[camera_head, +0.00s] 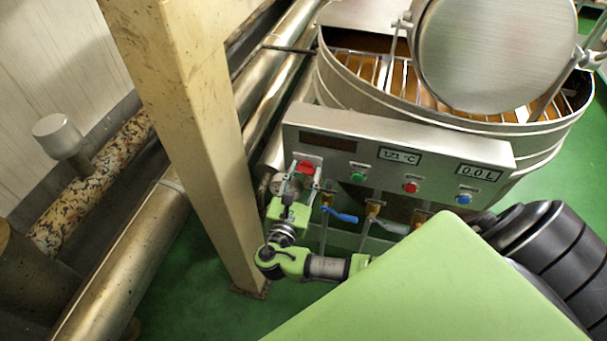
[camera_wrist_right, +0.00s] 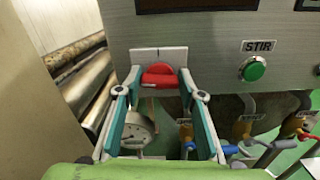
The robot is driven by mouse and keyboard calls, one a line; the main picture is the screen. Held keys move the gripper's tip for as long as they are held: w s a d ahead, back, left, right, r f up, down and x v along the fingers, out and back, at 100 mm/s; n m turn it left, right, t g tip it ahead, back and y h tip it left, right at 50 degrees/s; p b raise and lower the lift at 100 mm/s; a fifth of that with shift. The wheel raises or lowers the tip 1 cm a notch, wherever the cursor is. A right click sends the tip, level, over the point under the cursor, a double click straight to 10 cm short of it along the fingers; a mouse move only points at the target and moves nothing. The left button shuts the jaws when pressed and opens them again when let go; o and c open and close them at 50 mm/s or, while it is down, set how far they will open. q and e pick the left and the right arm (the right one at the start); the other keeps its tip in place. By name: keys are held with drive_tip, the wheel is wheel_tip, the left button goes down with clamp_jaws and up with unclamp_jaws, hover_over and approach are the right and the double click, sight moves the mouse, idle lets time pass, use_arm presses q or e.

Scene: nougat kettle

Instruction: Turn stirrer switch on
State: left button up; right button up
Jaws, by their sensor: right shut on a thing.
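A red rotary switch (camera_wrist_right: 158,75) sits on a white plate at the left end of the steel control panel (camera_head: 440,150); it also shows in the head view (camera_head: 308,167). My right gripper (camera_head: 303,183) is at this switch, one finger on each side, shut on it. The right wrist view shows its fingers (camera_wrist_right: 160,80) flanking the red part. A green button (camera_wrist_right: 253,69) under a "STIR" label is right of the switch, apart from the gripper; it also shows in the head view (camera_head: 357,176). My left gripper is out of view.
A beige post (camera_head: 205,130) stands close left of my right arm. Blue-handled (camera_head: 340,215) and other valves hang below the panel. A red button (camera_head: 410,187) and a blue button (camera_head: 463,198) are farther right. The kettle (camera_head: 480,125) is behind, its round lid (camera_head: 495,50) raised.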

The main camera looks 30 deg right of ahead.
drive_tip(key=m+b, duration=0.1)
drive_tip(key=m, duration=0.3)
drive_tip(key=shift+s+f+b, duration=0.1)
drive_tip(key=shift+f+b, duration=0.05)
drive_tip(key=shift+b, duration=0.25)
drive_tip(key=m+b, duration=0.2)
drive_tip(key=m, duration=0.2)
drive_tip(key=shift+d+f, duration=0.1)
drive_tip(key=shift+s+d+m+b, duration=0.1)
drive_tip(key=shift+m+b, duration=3.95)
drive_tip(key=shift+m, duration=0.25)
drive_tip(key=o, duration=1.1)
